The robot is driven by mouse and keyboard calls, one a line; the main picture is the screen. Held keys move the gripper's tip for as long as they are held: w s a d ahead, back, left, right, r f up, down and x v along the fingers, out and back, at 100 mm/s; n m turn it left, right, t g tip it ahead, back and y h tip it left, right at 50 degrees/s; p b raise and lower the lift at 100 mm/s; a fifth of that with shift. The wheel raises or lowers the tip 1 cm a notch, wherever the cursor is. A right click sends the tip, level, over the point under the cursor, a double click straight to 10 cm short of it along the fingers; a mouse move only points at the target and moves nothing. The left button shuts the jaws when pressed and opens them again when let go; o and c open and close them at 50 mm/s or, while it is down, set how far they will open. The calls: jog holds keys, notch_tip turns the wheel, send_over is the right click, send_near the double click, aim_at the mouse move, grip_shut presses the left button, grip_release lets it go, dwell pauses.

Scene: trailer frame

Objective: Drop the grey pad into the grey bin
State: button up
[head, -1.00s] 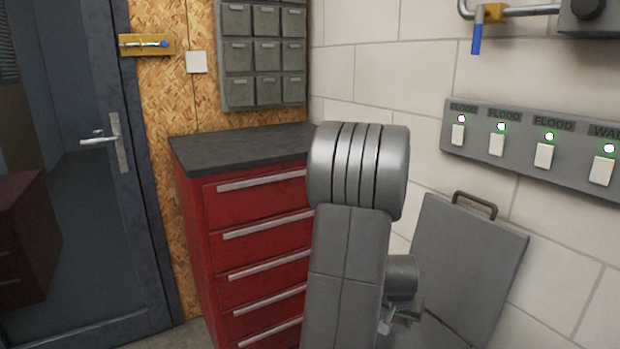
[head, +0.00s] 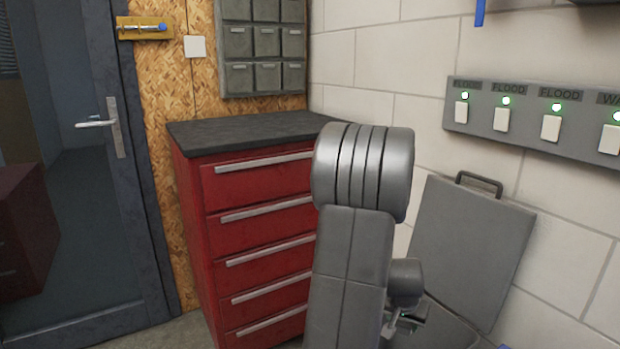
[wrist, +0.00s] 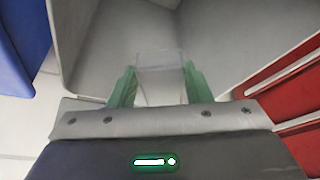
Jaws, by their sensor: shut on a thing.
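In the wrist view my gripper (wrist: 158,88) has green fingers, one on each side of the flat pale grey pad (wrist: 160,66), which is held between them. The grey bin (wrist: 88,40) is open below and ahead of the fingers, with its pale inner walls around them. The pad is over the bin's opening; its height above the floor of the bin is hard to tell. In the head view the bin's raised grey lid (head: 470,250) leans by the wall, right of my arm. My arm hides most of the bin there, and the fingers and pad do not show clearly.
A red drawer cabinet (head: 255,235) with a dark top stands left of my arm; its drawers (wrist: 290,85) are close on the right in the wrist view. A blue bin (wrist: 20,50) is at the left there. A switch panel (head: 545,120) is on the block wall.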

jog(key=o, duration=1.1)
jog(key=shift+r, duration=0.1)
jog(key=p+v, duration=0.4)
jog(key=v, duration=0.9)
jog(key=shift+r, duration=0.3)
jog(key=shift+s+a, duration=0.1)
jog(key=shift+a, duration=0.05)
jog(key=b+x, duration=0.4)
jog(key=x, duration=0.9)
jog(key=shift+f, duration=0.15)
jog(key=shift+p, duration=0.3)
jog(key=shift+r+p, duration=1.2)
jog(key=shift+r, duration=0.45)
jog(key=shift+f, duration=0.1)
